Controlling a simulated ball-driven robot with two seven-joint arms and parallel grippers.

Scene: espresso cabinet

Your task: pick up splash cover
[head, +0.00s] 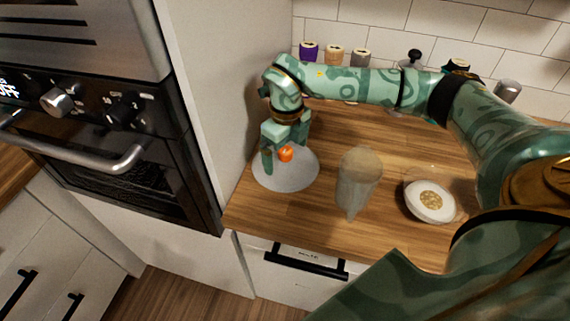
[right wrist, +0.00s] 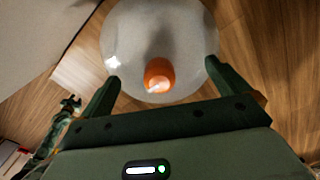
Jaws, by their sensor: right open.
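The splash cover (head: 300,178) is a round, pale grey disc with an orange knob (head: 285,154) in its middle. It lies on the wooden counter beside the tall oven cabinet. In the right wrist view the cover (right wrist: 135,40) fills the upper middle, with the orange knob (right wrist: 158,75) between my fingers. My right gripper (head: 282,156) is open and points down over the cover. Its fingers (right wrist: 162,77) are on either side of the knob, with a gap visible on both sides.
A translucent tapered vessel (head: 357,182) and a glass bowl with pale contents (head: 432,203) stand right of the cover. Several small containers (head: 334,54) line the tiled back wall. The cabinet side (head: 222,90) rises close to the left of my right gripper.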

